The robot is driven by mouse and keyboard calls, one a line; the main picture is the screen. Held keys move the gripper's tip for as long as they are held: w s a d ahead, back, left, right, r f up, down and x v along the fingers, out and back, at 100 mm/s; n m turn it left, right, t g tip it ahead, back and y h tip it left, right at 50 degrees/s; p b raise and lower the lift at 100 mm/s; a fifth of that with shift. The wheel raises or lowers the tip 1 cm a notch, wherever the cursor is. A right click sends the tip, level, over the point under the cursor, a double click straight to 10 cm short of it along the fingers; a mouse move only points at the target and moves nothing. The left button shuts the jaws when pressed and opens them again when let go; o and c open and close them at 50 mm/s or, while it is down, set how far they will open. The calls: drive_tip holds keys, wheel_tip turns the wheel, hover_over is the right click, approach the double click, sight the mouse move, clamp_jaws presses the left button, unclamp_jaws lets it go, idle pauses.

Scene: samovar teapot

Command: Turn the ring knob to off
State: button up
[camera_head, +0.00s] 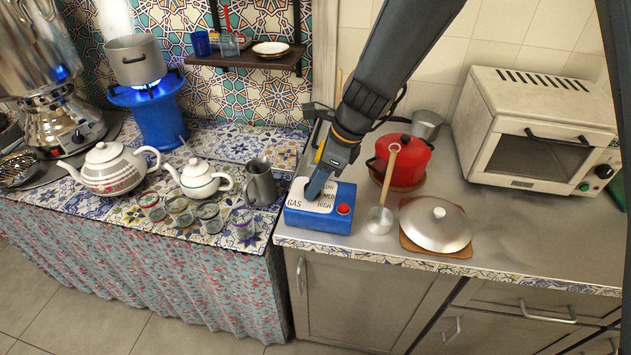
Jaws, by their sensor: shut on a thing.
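A blue gas control box (318,221) stands near the front left edge of the grey counter. Its pale top face carries the words GAS, LOW, MED and HIGH, and a red button sits at its right. The gripper hides part of the knob and the dial, and I cannot tell which mark the knob points at. A blue ring burner (158,118) at the back left burns with a blue flame under a grey pot (135,60).
A ladle (380,218) stands close right of the box, with a red pot (405,160) behind and a lidded pan (436,226) farther right. A metal jug (260,184), two teapots and several glasses stand left. A toaster oven (535,135) is at right.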

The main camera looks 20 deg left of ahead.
drive_tip(key=n+g, duration=0.1)
drive_tip(key=n, duration=0.2)
drive_tip(key=n+g+h, duration=0.1)
drive_tip(key=n, duration=0.2)
drive_tip(key=shift+w+a+p, duration=0.1)
drive_tip(key=shift+w+p, duration=0.1)
drive_tip(key=shift+p, duration=0.15)
drive_tip(key=n+g+h, duration=0.1)
drive_tip(key=n, duration=0.3)
drive_tip(key=shift+w+a, duration=0.1)
drive_tip(key=n+h, duration=0.1)
drive_tip(key=n, duration=0.2)
drive_tip(key=shift+a+n+g+b, duration=0.1)
drive_tip(key=shift+n+g+b, duration=0.25)
drive_tip(key=shift+n+g, duration=0.05)
drive_tip(key=n+h, duration=0.1)
drive_tip(key=n, duration=0.1)
drive_tip(key=n+h, duration=0.1)
drive_tip(key=n, duration=0.1)
drive_tip(key=n+h+b, duration=0.1)
drive_tip(key=n, duration=0.2)
drive_tip(key=shift+a, duration=0.25)
drive_tip(key=n+h, duration=0.1)
drive_tip(key=n, duration=0.2)
drive_tip(key=n+t+h, duration=0.1)
drive_tip(key=n, duration=0.2)
drive_tip(key=shift+a, duration=0.15)
drive_tip(key=o, duration=1)
